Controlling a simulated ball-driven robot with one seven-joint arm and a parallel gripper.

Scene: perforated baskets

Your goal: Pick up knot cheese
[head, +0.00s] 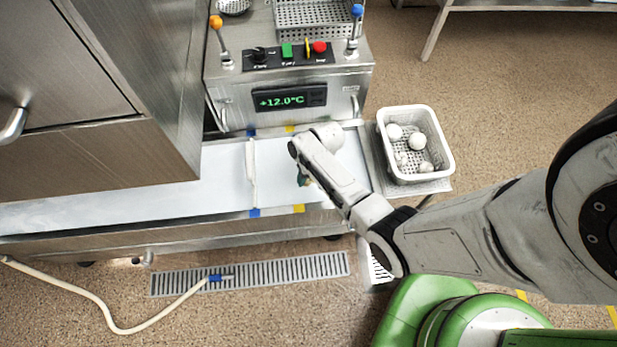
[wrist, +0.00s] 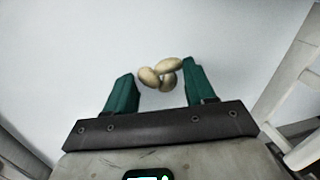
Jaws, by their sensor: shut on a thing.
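The knot cheese (wrist: 160,74) is a small, pale tan knot of rounded lobes between the green fingertips in the wrist view. My gripper (wrist: 156,72) is shut on it. The cheese sits at the tips and touches the right finger; contact on the left is hard to make out. In the head view my gripper (head: 303,178) is over the pale work surface, mostly hidden under my own wrist and forearm. The cheese cannot be made out there.
A white perforated basket (head: 448,158) with several white balls stands right of the work surface (head: 200,182). A steel machine (head: 350,80) showing +12.0°C stands behind. A pale bar (head: 251,163) crosses the surface left of my gripper. The surface further left is clear.

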